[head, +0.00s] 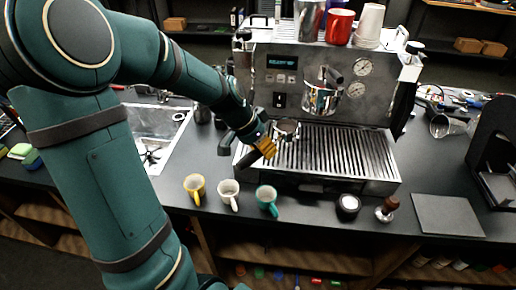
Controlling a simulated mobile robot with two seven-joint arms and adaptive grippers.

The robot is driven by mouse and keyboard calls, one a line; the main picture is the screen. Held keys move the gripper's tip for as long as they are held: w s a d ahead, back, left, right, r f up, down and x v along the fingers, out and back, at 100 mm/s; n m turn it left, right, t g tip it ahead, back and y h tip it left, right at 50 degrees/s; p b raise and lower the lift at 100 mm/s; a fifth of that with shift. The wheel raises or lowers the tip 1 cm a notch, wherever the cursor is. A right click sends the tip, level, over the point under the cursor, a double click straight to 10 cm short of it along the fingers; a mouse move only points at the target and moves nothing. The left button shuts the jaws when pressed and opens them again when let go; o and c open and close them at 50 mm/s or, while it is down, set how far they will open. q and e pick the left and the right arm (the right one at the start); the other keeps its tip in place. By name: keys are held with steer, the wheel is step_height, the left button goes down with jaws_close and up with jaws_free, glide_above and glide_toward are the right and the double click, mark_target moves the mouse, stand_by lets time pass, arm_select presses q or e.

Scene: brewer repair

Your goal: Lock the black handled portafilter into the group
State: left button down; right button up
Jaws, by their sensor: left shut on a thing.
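The espresso machine (300,72) stands at the back centre, with its chrome group (322,97) on the front panel above the slatted drip tray (350,150). My left gripper (264,146) is shut on the portafilter at the tray's left end. The portafilter's black handle (247,159) points down and left toward the counter's front. Its round metal basket (286,127) is at the far end, below and left of the group and apart from it. The finger contact is small and partly hidden. My right gripper is not in view.
A sink (155,130) is at left. Cups top the machine.

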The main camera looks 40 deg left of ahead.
mark_target(275, 140)
arm_select(q)
steer(key=shift+w+d+r+p, duration=0.15)
steer(key=shift+w+p, duration=0.35)
steer(key=shift+w, duration=0.6)
steer(key=shift+w+d+f+p, duration=0.1)
steer(key=shift+w+d+p, duration=0.25)
steer(key=shift+w, duration=0.7)
steer(key=shift+w+d+p, duration=0.2)
steer(key=shift+w+d, duration=0.05)
steer(key=shift+w, duration=1.25)
steer(key=shift+w+d+p, duration=0.2)
steer(key=shift+w+p, duration=0.05)
steer(key=shift+w, duration=1.2)
steer(key=shift+w+d+p, duration=0.2)
steer(key=shift+w+d, duration=0.05)
steer(key=shift+w, duration=1.25)
steer(key=shift+r, duration=0.15)
steer(key=shift+b, duration=0.65)
steer(key=shift+r, duration=0.45)
steer(key=shift+r, duration=0.4)
